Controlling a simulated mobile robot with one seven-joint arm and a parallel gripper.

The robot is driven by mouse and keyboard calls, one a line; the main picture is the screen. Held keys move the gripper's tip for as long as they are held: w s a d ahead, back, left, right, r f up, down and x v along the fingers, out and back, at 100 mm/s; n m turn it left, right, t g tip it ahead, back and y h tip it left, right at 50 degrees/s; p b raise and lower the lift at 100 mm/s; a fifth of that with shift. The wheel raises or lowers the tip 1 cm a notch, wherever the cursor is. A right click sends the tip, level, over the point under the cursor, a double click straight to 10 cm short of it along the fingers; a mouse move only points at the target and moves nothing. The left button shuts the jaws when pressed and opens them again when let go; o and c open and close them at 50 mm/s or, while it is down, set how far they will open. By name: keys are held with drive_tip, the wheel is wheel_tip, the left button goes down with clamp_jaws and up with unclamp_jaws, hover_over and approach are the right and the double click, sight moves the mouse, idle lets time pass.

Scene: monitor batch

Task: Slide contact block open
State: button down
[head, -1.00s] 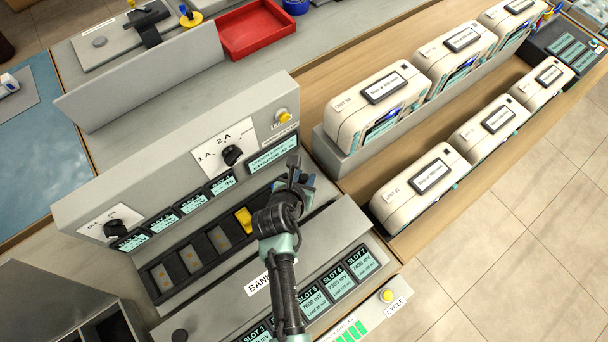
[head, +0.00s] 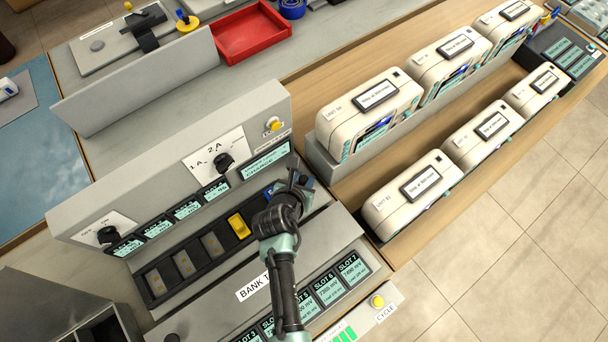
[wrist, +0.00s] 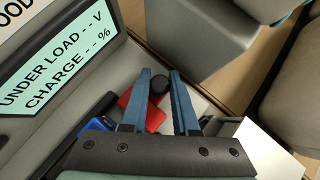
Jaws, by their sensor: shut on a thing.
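In the wrist view a small black knob (wrist: 158,84) stands between the blue fingertips of my gripper (wrist: 160,82). Red parts (wrist: 154,119) show below the knob and to the left; I take the red piece and knob for the contact block. My gripper is shut on the knob. A blue part (wrist: 96,124) lies left of the fingers. In the head view my gripper (head: 292,184) is at the right end of the dark slot row (head: 190,262), under the display panel. The arm hides the contact block there. A blue patch shows on each side of the gripper.
A yellow block (head: 238,226) sits in the row left of my gripper. The upright panel with dials (head: 223,162) and displays (head: 187,209) stands close behind. Slot displays (head: 327,289) lie in front. White units (head: 370,113) stand to the right. A red tray (head: 252,36) is farther back.

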drive_tip(key=c, duration=0.7)
unclamp_jaws()
drive_tip(key=shift+s, duration=0.1)
drive_tip(key=p+v, duration=0.1)
drive_tip(key=v, duration=1.2)
